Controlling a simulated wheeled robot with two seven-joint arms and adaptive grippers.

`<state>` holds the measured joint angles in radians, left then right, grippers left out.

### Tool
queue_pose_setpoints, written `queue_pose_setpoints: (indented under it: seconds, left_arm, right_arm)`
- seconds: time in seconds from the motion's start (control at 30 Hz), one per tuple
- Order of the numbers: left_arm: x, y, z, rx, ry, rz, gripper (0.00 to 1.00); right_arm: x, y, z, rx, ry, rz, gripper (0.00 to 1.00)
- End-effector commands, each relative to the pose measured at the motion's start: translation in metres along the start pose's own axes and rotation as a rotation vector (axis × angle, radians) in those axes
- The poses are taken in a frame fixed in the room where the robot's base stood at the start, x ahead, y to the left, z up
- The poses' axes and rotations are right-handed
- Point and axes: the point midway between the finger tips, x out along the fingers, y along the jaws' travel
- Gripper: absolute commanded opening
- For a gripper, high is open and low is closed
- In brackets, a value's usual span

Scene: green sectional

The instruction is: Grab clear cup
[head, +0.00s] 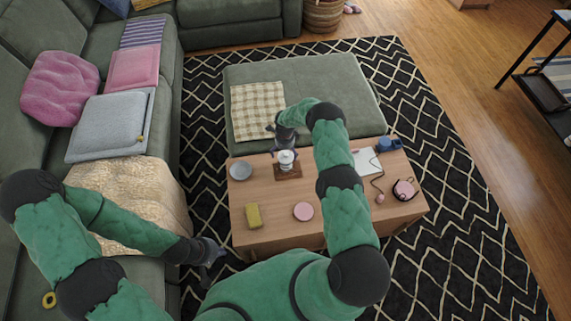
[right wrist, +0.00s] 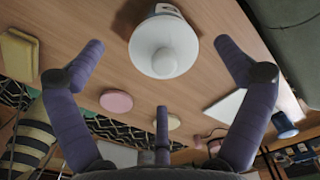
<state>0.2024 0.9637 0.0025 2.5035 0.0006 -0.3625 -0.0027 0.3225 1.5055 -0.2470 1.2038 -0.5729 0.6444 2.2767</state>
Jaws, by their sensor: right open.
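My right gripper (head: 281,145) is open over the back edge of the wooden table. In the right wrist view, its purple-grey fingers (right wrist: 159,46) are spread on either side of a white, round-mouthed object (right wrist: 164,52), with gaps on both sides. In the head view, this pale object (head: 286,160) stands on a small brown board. No clearly transparent cup can be told apart; I cannot tell if the pale object is the clear cup. My left gripper (head: 209,256) hangs low by the table's front left corner, and its opening is unclear.
The wooden table (head: 272,224) also holds a grey bowl (head: 240,170), a yellow block (head: 253,216), a pink disc (head: 303,211), a blue mug (head: 385,144) and a corded pink item (head: 404,189). A green ottoman (head: 310,92) adjoins its back. A sofa stands left.

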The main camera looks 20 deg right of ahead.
Motion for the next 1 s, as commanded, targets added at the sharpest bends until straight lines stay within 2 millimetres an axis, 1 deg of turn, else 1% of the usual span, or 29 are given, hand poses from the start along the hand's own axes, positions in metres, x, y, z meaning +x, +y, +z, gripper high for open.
queue_pose_setpoints:
  seconds: [0.03,0.2,0.33,0.57,0.67,0.7,0.77,0.8,0.87,1.0]
  left_arm:
    - [0.005,-0.002,0.0,0.0,0.0,0.0,0.0]
    - [0.012,-0.004,-0.001,0.0,0.0,0.0,0.0]
    - [0.013,-0.005,-0.001,0.0,0.0,0.0,0.0]
    - [0.013,-0.005,-0.001,0.0,0.0,0.0,0.0]
    - [0.013,-0.005,-0.001,0.0,0.0,0.0,0.0]
    - [0.013,-0.005,-0.001,0.0,0.0,0.0,0.0]
    - [0.013,-0.005,-0.001,0.0,0.0,0.0,0.0]
    - [0.013,-0.005,-0.001,0.0,0.0,0.0,0.0]
    - [0.013,-0.005,-0.001,0.0,0.0,0.0,0.0]
    - [0.013,-0.005,-0.001,0.0,0.0,0.0,0.0]
  right_arm:
    - [0.012,-0.001,-0.002,0.002,0.001,0.002,1.0]
    - [0.032,-0.002,-0.004,-0.001,0.0,0.001,1.0]
    - [0.038,-0.002,-0.004,0.0,0.0,0.001,1.0]
    - [0.038,-0.002,-0.004,0.0,0.0,0.001,1.0]
    - [0.038,-0.002,-0.004,0.0,0.0,0.001,0.75]
    - [0.038,-0.002,-0.004,0.0,0.0,0.001,0.63]
    - [0.038,-0.002,-0.004,0.0,0.0,0.001,0.46]
    - [0.038,-0.002,-0.004,0.0,0.0,0.001,0.35]
    - [0.038,-0.002,-0.004,0.0,0.0,0.001,0.18]
    - [0.038,-0.003,-0.004,0.0,0.0,0.0,0.17]
